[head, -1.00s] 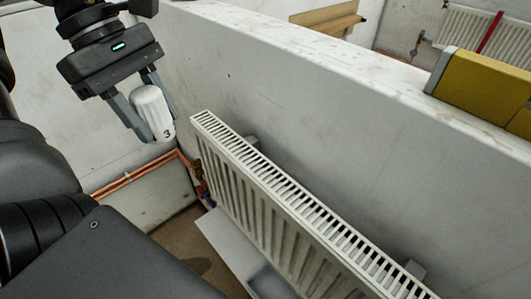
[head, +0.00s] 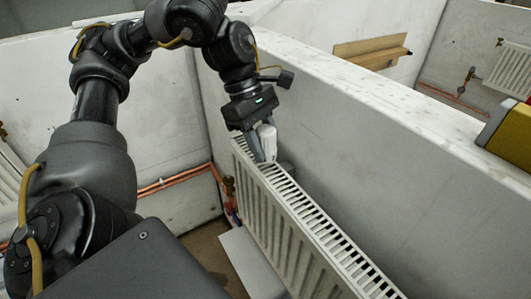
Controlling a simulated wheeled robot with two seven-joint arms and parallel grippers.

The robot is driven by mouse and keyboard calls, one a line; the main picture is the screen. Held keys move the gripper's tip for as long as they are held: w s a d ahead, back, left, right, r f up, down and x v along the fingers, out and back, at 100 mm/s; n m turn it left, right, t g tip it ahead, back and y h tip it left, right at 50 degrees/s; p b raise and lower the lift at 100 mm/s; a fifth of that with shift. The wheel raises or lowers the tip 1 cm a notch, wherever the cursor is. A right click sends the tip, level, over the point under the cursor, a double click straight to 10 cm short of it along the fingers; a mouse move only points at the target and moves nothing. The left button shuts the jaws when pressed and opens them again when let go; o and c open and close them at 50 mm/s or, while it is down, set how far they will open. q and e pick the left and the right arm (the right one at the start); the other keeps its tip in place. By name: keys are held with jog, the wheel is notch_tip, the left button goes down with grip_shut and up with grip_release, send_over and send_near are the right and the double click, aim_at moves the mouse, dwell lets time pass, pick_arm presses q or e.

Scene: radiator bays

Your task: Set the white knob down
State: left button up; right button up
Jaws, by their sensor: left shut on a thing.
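The white knob (head: 267,141) is held between the fingers of my left gripper (head: 262,150), which is shut on it. The knob is at the left end of the slotted top of the white radiator (head: 310,228). Whether it touches the radiator top or hangs just above it, I cannot tell. A finger hides part of the knob. My right gripper is not in view.
The radiator hangs along a low white wall (head: 370,150). Copper pipes (head: 175,181) and a valve (head: 229,187) are at its left end. A yellow box (head: 512,132) stands on the wall top at right. A wooden shelf (head: 372,50) is behind.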

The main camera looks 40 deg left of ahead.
pick_arm(q)
jog(key=shift+w+f, duration=0.2)
jog(key=shift+f, duration=1.6)
jog(key=shift+f, duration=0.15)
jog(key=o, duration=1)
